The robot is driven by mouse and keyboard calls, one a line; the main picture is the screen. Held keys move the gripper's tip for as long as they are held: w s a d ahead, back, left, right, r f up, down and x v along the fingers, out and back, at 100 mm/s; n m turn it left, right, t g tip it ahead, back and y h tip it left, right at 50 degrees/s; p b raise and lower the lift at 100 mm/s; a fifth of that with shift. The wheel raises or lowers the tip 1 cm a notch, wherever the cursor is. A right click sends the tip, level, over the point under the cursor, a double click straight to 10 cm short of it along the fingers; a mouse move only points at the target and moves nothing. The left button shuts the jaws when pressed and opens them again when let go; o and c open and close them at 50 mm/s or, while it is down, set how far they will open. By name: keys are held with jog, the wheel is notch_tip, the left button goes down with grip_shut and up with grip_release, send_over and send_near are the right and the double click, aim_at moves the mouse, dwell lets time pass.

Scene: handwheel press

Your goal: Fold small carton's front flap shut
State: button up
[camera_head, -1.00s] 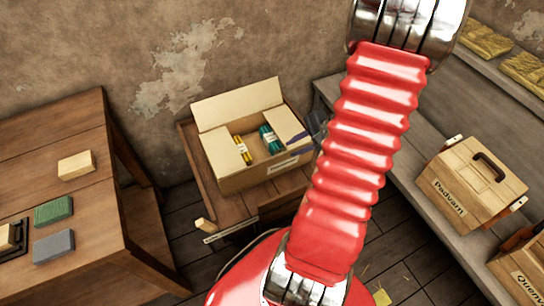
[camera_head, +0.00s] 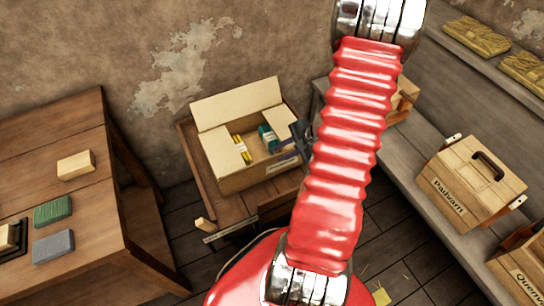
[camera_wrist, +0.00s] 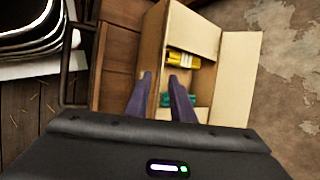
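The small open carton (camera_head: 240,180) stands on a wooden stand, with yellow (camera_head: 240,148) and teal (camera_head: 268,138) items inside. Its back flap (camera_head: 235,103) stands up, also seen at the right of the wrist view (camera_wrist: 240,75). A side flap (camera_head: 217,150) lies inward at the left end. I cannot clearly tell the front flap from the labelled front side (camera_head: 285,165). My gripper (camera_head: 301,142) is at the carton's right end, partly hidden by my arm. In the wrist view its two dark fingers (camera_wrist: 162,82) are apart, over the front edge, with nothing between them. Contact cannot be told.
A wooden table (camera_head: 90,120) with several blocks stands at left. A bench at right holds a labelled wooden box (camera_head: 470,185); a shelf above it holds yellowish bundles (camera_head: 475,37). The wall is close behind the carton.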

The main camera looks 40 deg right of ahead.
jog(key=shift+x, duration=3.5)
jog(key=shift+c, duration=0.5)
grip_shut()
jog(key=shift+s+a+f, duration=0.1)
